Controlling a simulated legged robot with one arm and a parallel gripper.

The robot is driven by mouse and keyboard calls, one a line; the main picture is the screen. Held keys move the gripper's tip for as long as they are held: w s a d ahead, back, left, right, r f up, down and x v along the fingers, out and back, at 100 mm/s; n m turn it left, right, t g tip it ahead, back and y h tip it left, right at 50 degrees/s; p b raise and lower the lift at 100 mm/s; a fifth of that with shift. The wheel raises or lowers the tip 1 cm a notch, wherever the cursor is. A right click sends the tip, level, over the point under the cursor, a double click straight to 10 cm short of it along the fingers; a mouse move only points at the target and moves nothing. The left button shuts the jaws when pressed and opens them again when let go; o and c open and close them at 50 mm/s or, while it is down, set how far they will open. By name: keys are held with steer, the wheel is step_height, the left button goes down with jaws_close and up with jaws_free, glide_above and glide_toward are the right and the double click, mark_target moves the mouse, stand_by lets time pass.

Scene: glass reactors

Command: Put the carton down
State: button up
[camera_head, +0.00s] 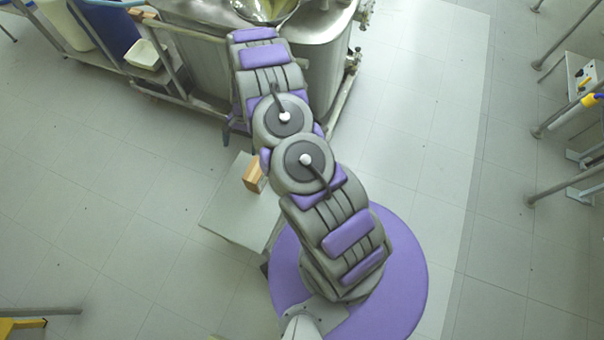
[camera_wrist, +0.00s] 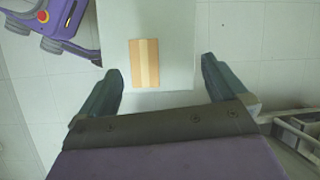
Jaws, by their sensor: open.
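The carton (camera_head: 254,175) is a small brown box with a lighter tape strip. It rests on a pale grey platform (camera_head: 232,218), left of my arm, which hides part of the carton's right side. In the wrist view the carton (camera_wrist: 144,63) lies on the same pale surface (camera_wrist: 176,25), seen from above. My gripper (camera_wrist: 162,69) is open and empty. Its two fingers stand apart, left and right of the carton in the picture, and neither touches it. In the head view my arm mostly hides the gripper.
A steel reactor vessel (camera_head: 322,50) on a frame stands at the top. A white tray (camera_head: 147,54) and a blue container (camera_head: 108,28) are at upper left. Metal racks (camera_head: 535,200) line the right edge. A yellow object (camera_head: 20,325) is at lower left. Floor on both sides is open.

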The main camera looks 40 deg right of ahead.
steer(key=s+a+r+n, duration=0.2)
steer(key=s+r, duration=0.1)
steer(key=r, duration=0.6)
steer(key=s+a+r+n, duration=0.2)
steer(key=s+r, duration=0.2)
steer(key=r, duration=0.6)
steer(key=s+a+r+n, duration=0.1)
steer(key=s+r+n, duration=0.15)
steer(key=r, duration=0.65)
steer(key=s+d+r+n+h, duration=0.1)
steer(key=s+r, duration=0.3)
steer(key=s, duration=0.5)
steer(key=s+d+r+n+h, duration=0.1)
steer(key=s+r, duration=0.3)
steer(key=s, duration=0.5)
steer(key=s+d+r+n+h, duration=0.1)
steer(key=s+d+r+h, duration=0.1)
steer(key=s, duration=0.7)
step_height(320, 180, up, 2)
steer(key=shift+s+d+r+t, duration=0.3)
steer(key=shift+s+d, duration=0.1)
steer(key=shift+d, duration=0.4)
